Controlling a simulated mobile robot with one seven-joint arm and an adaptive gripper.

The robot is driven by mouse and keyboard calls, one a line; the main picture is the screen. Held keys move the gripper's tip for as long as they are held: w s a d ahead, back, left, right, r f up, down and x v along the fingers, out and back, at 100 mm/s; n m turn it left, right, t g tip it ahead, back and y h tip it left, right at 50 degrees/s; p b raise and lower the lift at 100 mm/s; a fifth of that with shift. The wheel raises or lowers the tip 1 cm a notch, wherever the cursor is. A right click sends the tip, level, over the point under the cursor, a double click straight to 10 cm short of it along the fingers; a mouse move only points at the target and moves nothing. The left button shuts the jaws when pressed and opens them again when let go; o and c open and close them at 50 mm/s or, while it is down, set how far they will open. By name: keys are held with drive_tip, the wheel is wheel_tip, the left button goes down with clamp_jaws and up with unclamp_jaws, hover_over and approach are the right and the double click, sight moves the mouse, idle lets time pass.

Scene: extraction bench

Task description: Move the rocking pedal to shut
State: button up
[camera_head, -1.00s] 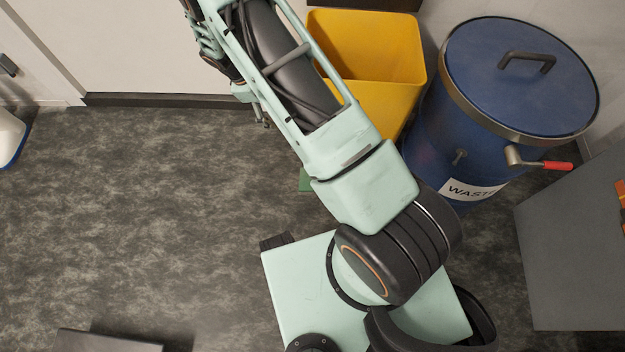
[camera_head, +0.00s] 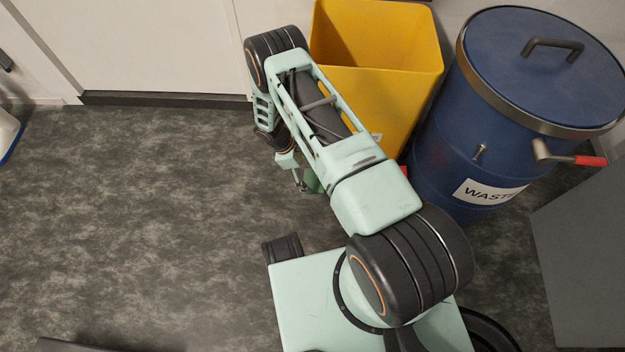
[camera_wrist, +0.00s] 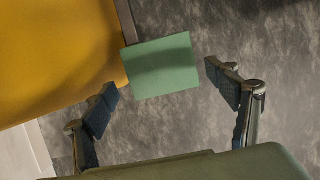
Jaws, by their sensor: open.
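The pedal is a flat green plate (camera_wrist: 160,67) at the foot of the yellow bin (camera_wrist: 62,60), joined to a dark bar in the wrist view. In the head view only a bit of green (camera_head: 313,181) shows beside my arm, low by the yellow bin (camera_head: 378,62). My gripper (camera_wrist: 166,88) is open and empty, its two fingers apart on either side of the pedal's near edge in the picture. I cannot tell whether a finger touches it. In the head view my gripper (camera_head: 298,178) is low beside the bin, partly hidden by my arm.
A blue waste drum (camera_head: 470,140) with a red-tipped lever (camera_head: 590,160) stands right of the bin. A grey panel (camera_head: 590,250) is at the far right. The dark mottled floor (camera_head: 130,210) on the left is largely clear. A pale wall or door (camera_head: 150,45) stands behind.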

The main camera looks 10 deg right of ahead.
sight(314, 180)
drive_tip(key=shift+b+x, duration=0.4)
drive_tip(key=shift+x, duration=1.45)
drive_tip(key=c, duration=1.4)
drive_tip(key=r+y+p, duration=0.1)
drive_tip(key=r+p, duration=0.1)
drive_tip(key=p, duration=0.1)
drive_tip(key=d+r+y+p, duration=0.1)
drive_tip(key=r, duration=0.1)
drive_tip(key=shift+s+t+y+p, duration=0.2)
drive_tip(key=shift+t+y+p, duration=0.1)
drive_tip(key=shift+t+p, duration=0.1)
drive_tip(key=shift+d+r+p, duration=0.2)
drive_tip(key=shift+r+p, duration=0.15)
drive_tip(key=shift+r, duration=0.5)
drive_tip(key=shift+s+d, duration=0.1)
drive_tip(key=o, duration=1.4)
drive_tip(key=shift+r, duration=0.1)
